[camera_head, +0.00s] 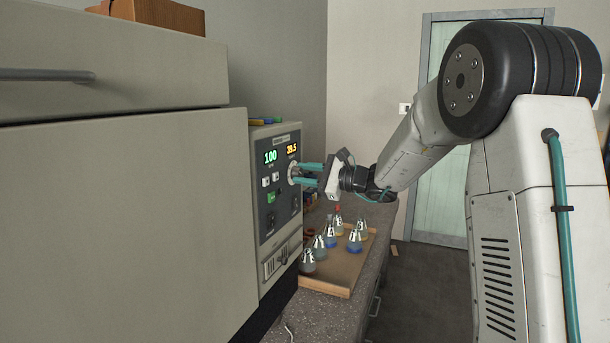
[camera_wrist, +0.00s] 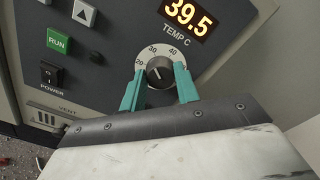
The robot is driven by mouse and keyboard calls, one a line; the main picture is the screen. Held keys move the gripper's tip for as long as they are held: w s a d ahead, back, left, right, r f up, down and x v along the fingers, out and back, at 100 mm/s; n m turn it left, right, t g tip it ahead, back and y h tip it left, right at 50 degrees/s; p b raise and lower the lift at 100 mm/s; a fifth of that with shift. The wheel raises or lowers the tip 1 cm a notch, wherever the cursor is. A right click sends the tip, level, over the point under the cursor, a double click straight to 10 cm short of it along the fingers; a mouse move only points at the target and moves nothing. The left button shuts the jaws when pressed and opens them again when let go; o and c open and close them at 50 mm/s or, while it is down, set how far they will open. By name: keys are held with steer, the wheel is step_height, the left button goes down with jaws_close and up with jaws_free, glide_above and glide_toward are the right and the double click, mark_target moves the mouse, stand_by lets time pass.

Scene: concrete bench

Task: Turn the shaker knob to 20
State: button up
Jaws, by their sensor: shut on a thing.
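The shaker's control panel (camera_head: 279,190) faces right in the head view. Its round dark knob (camera_wrist: 159,72) sits on a pale dial marked 20, 30 and 40, below the orange display (camera_wrist: 190,14) reading 39.5 and the label TEMP C. My gripper (camera_head: 305,173) reaches the panel from the right with its teal fingers. In the wrist view its fingers stand on either side of the dial, shut on the knob. The knob's pointer is too small to read surely. A green display (camera_head: 271,157) reads 100.
A green RUN button (camera_wrist: 57,42) and a black POWER switch (camera_wrist: 49,73) are left of the dial. Below my gripper, a wooden tray (camera_head: 347,280) holds several flasks (camera_head: 330,237) on the bench. A large pale cabinet (camera_head: 120,210) fills the left.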

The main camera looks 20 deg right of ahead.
steer(key=n, duration=0.4)
steer(key=shift+n, duration=0.3)
steer(key=n, duration=0.4)
steer(key=shift+f, duration=0.15)
steer(key=shift+n, duration=0.3)
steer(key=o, duration=1)
steer(key=shift+s, duration=0.1)
steer(key=v, duration=0.7)
steer(key=shift+s+d, duration=0.3)
